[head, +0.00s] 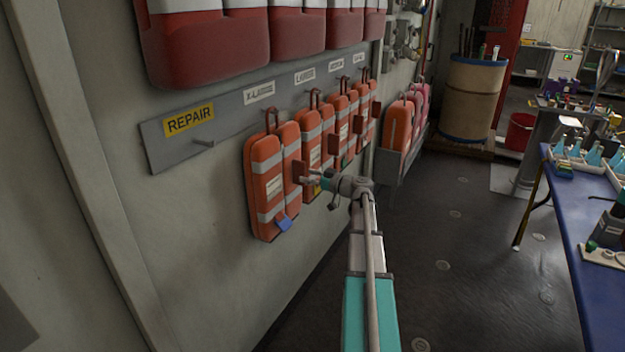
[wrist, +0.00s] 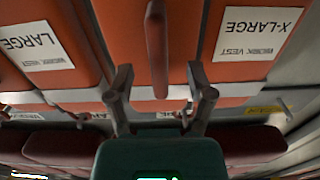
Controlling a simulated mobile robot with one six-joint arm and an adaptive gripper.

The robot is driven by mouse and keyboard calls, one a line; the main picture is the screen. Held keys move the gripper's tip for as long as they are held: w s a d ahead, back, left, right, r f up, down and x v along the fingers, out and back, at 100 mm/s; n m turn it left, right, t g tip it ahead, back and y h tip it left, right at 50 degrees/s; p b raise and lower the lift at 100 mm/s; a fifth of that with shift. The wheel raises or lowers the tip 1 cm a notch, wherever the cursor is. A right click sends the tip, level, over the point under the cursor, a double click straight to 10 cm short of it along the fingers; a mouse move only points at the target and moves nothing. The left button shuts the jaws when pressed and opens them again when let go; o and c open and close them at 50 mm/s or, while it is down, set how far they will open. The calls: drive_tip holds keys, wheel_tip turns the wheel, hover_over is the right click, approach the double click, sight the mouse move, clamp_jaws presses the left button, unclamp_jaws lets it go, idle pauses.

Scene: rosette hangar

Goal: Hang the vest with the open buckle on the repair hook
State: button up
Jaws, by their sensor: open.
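Several orange vests with grey bands hang in a row on the wall. The nearest, the X-LARGE vest (head: 267,185), has a blue piece (head: 285,224) at its lower edge. A LARGE vest (head: 314,150) hangs beside it. The empty repair hook (head: 205,143) is a short peg under the yellow REPAIR label (head: 189,120). My gripper (head: 308,177) is open in front of the X-LARGE vest. In the wrist view, upside down, a red-orange tab (wrist: 156,45) stands out between my spread fingers (wrist: 162,88). I cannot tell which vest's buckle is open.
Large red-and-white packs (head: 205,50) hang above the rail. A blue table (head: 575,225) is at the right. The floor between is clear.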

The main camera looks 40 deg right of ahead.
drive_tip(key=shift+w+a, duration=0.15)
drive_tip(key=shift+w, duration=0.2)
clamp_jaws()
idle(0.4)
drive_tip(key=shift+w+r, duration=0.1)
drive_tip(key=shift+r, duration=0.05)
drive_tip(key=shift+w+r+p, duration=0.1)
drive_tip(key=shift+r+p, duration=1.1)
drive_tip(key=shift+p, duration=0.15)
idle(0.4)
